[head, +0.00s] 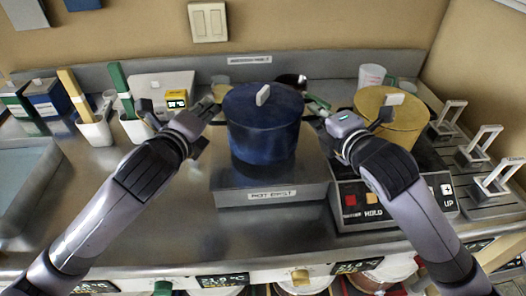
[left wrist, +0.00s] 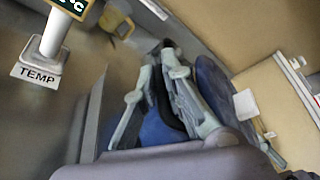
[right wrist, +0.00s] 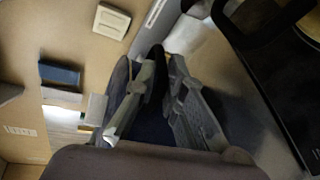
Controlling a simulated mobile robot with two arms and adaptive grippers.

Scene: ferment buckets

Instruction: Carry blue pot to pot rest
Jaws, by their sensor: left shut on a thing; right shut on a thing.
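The blue pot (head: 263,135) is upright with its lid on, over the grey pot rest (head: 315,188) in the head view. I cannot tell whether its base touches the rest. My left gripper (head: 214,108) is shut on the pot's left handle, and my right gripper (head: 320,110) is shut on its right handle. In the left wrist view the blue pot (left wrist: 212,80) shows beside the fingers (left wrist: 165,75). In the right wrist view the fingers (right wrist: 148,75) are close together, and they hide most of the pot.
A yellow pot (head: 392,122) stands to the right behind a control panel (head: 395,203) with buttons. Metal racks (head: 480,150) stand at the far right. White holders (head: 95,130) with coloured handles stand at the left. The left counter front is clear.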

